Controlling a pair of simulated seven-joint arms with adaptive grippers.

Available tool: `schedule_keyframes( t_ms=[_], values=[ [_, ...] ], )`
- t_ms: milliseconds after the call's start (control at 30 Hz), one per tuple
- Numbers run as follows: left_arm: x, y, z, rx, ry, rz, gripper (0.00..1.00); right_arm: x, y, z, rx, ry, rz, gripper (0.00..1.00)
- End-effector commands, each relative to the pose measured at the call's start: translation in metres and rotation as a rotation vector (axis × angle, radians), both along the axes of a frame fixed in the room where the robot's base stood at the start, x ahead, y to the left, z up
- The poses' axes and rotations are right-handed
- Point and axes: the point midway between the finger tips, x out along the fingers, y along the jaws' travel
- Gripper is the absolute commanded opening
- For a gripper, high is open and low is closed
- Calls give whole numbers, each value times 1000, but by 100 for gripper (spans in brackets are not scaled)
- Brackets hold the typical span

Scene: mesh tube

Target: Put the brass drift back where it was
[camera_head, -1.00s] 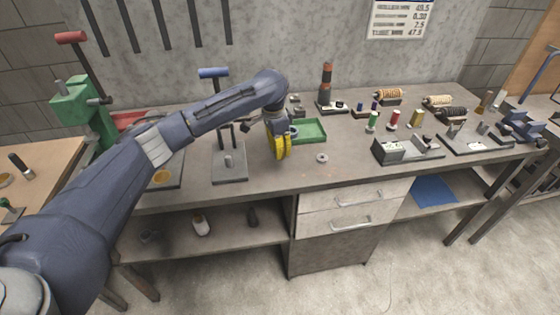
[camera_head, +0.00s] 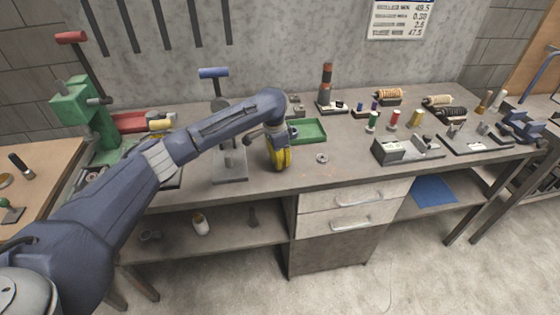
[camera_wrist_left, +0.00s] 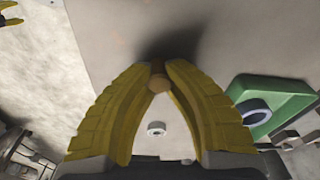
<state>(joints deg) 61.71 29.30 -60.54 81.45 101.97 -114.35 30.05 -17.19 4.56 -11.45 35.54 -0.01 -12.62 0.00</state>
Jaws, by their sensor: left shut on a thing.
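My left gripper (camera_head: 281,168) is over the bench near its front edge, to the left of a grey ring. In the left wrist view the yellow fingers (camera_wrist_left: 158,78) are shut on the brass drift (camera_wrist_left: 159,83). Only a small round brown-brass end of the drift shows between the fingertips. The bench top is beneath it; whether the drift touches it I cannot tell. In the head view the drift is hidden by the fingers. Yellow finger-like parts at the top left of the wrist view (camera_wrist_left: 9,20) may be my right gripper; their opening is unclear.
A grey ring (camera_head: 322,158) lies to the right of my gripper. A green tray (camera_head: 311,131) stands behind it. The blue-handled press (camera_head: 228,178) is to the left. Spools and a grey fixture (camera_head: 405,150) stand farther right. Bench top between ring and fixture is clear.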

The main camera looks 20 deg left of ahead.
Motion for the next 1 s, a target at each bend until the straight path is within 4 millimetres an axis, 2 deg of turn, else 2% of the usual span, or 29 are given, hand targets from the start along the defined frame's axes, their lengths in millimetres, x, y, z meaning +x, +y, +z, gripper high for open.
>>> schedule_keyframes(
  t_ms=[33, 67, 233, 467, 633, 1000],
  values=[
    [0, 0, -1, 0, 0, 0, 0, 0, 0, 0, 0, 0, 0, 59],
    [0, 0, -1, 1, 1, 0, 18, 0, 0, 0, 0, 0, 0, 59],
    [0, 0, -1, 1, 1, 0, 36, 0, 0, 0, 0, 0, 0, 59],
    [0, 0, -1, 0, 0, 0, 36, 0, 0, 0, 0, 0, 0, 59],
    [0, 1, 10, 2, -2, -1, 36, 0, 0, 0, 0, 0, 0, 59],
    [-4, 7, 72, 3, -3, -1, 36, 0, 0, 0, 0, 0, 0, 59]
  ],
)
